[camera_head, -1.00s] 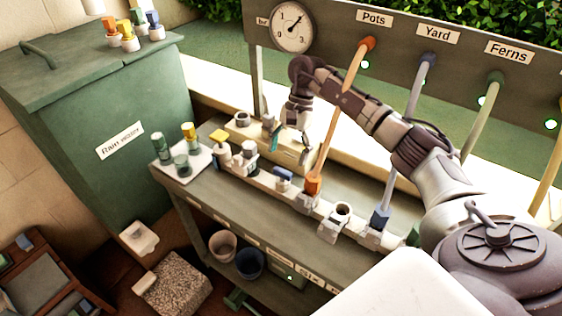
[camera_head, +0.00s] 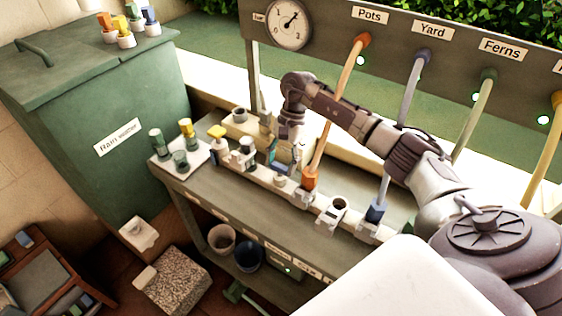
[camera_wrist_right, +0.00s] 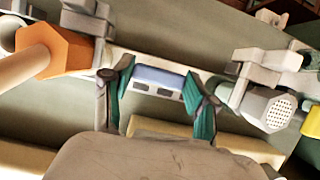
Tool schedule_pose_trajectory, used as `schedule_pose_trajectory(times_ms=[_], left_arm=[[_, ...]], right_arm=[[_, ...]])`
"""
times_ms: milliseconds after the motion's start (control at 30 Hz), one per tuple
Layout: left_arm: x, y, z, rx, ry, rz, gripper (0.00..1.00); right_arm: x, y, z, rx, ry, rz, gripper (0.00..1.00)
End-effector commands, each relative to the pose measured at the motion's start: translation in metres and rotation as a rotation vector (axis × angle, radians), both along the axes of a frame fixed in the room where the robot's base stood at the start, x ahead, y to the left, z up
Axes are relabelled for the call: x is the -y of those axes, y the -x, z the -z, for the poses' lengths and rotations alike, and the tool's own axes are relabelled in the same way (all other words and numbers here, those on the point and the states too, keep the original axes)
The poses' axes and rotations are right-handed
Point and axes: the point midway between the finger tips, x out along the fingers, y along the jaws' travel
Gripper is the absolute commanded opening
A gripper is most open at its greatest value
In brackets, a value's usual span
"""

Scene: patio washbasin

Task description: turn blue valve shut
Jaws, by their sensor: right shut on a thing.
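The blue valve handle (camera_wrist_right: 160,77) is a short blue bar on the white pipe, seen in the wrist view between my two teal-padded fingertips. My right gripper (camera_wrist_right: 160,98) is shut on it, one finger at each end of the bar. In the head view my right gripper (camera_head: 285,160) reaches down onto the pipe (camera_head: 264,179), left of the orange hose fitting (camera_head: 310,178). It hides most of the valve there. My left gripper is not in view.
An orange hose (camera_head: 332,122) rises close beside my right arm. A green rain barrel (camera_head: 95,110) stands at left. Pots sit on the lower shelf.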

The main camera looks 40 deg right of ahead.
Motion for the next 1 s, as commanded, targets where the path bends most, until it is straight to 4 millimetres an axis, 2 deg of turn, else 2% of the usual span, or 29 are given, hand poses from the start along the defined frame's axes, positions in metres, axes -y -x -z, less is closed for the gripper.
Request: schedule_pose_trajectory(times_ms=[233, 467, 1000], left_arm=[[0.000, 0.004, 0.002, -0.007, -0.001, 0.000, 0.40], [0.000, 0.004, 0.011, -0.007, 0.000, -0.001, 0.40], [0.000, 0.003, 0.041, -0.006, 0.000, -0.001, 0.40]], right_arm=[[0.000, 0.000, 0.000, 0.002, -0.001, 0.018, 0.23], [0.001, 0.000, 0.002, 0.003, 0.000, 0.119, 0.23], [0.001, 0.003, 0.002, 0.005, 0.000, 0.601, 0.23]])
